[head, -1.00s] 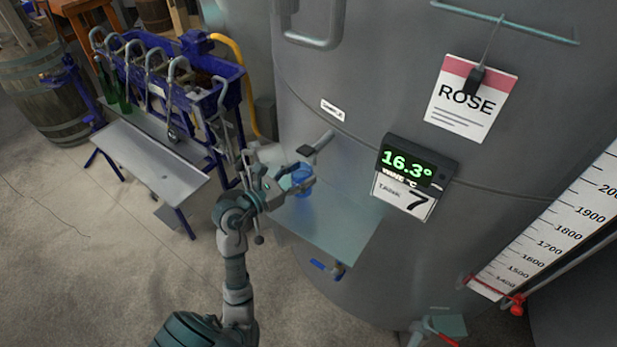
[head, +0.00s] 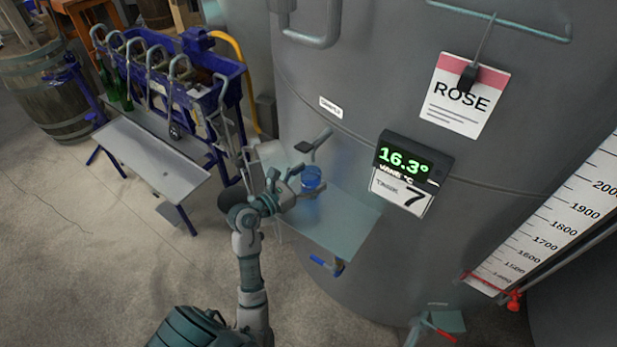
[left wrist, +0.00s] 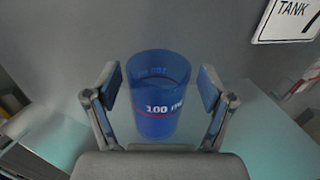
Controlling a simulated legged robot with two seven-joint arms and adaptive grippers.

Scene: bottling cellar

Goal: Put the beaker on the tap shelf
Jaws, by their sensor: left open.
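The blue translucent beaker (head: 311,180) stands upright on the glassy tap shelf (head: 345,228) at the front of the grey tank. In the left wrist view the beaker (left wrist: 157,98) shows a "100 ml" mark and a red line. My left gripper (head: 290,182) is open just left of the beaker in the head view. In the left wrist view its two fingers stand one on each side of the beaker, with a gap to each side. My right gripper is not in view.
A sampling tap (head: 314,143) sticks out of the tank above the shelf. A blue-handled valve (head: 327,265) sits below the shelf's front edge. The temperature display (head: 405,160) is to the right. A blue bottling rack (head: 180,90) stands at the left.

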